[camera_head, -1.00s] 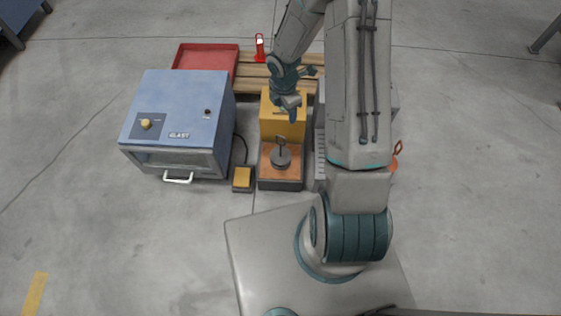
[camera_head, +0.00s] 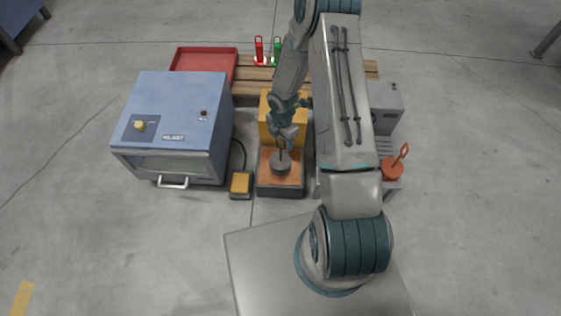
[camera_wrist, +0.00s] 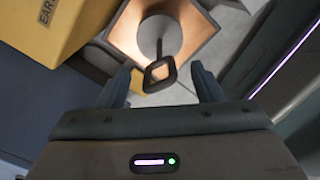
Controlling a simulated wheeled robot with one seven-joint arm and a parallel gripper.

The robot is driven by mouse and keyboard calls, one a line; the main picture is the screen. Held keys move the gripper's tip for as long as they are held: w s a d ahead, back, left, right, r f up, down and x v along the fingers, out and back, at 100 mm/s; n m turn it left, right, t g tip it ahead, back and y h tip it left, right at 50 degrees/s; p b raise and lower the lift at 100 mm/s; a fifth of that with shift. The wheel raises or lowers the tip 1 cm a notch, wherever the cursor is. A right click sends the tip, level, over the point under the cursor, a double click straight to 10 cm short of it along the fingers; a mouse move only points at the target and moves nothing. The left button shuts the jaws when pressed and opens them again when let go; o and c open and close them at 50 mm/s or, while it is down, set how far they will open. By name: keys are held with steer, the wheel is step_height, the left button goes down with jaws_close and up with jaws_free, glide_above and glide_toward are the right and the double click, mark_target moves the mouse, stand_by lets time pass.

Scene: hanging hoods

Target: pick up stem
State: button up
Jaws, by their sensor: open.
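The stem, with a dark square ring handle (camera_wrist: 160,74) on a grey round base (camera_wrist: 159,35), stands on an orange-brown plate (camera_wrist: 128,32) in the wrist view. In the head view its grey base (camera_head: 281,166) sits on the same plate at the centre, with the handle partly hidden by my gripper. My gripper (camera_head: 284,142) is open just above it. In the wrist view my two fingers (camera_wrist: 162,82) lie left and right of the handle, with gaps on both sides. I cannot tell how far down the handle they reach.
A yellow box (camera_head: 268,115) rises right behind the plate. A blue cabinet (camera_head: 175,115) and yellow pedal (camera_head: 240,184) stand left. A grey machine (camera_head: 385,105) and an orange handled piece (camera_head: 392,168) are right. A red tray (camera_head: 203,50) and red and green stands (camera_head: 277,52) are behind.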

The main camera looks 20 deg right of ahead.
steer(key=f, duration=0.1)
steer(key=f+b, duration=0.1)
steer(key=f, duration=0.1)
steer(key=f+b, duration=0.1)
steer(key=shift+a+f, duration=0.25)
steer(key=shift+f, duration=0.1)
jaws_close()
steer(key=shift+r, duration=0.2)
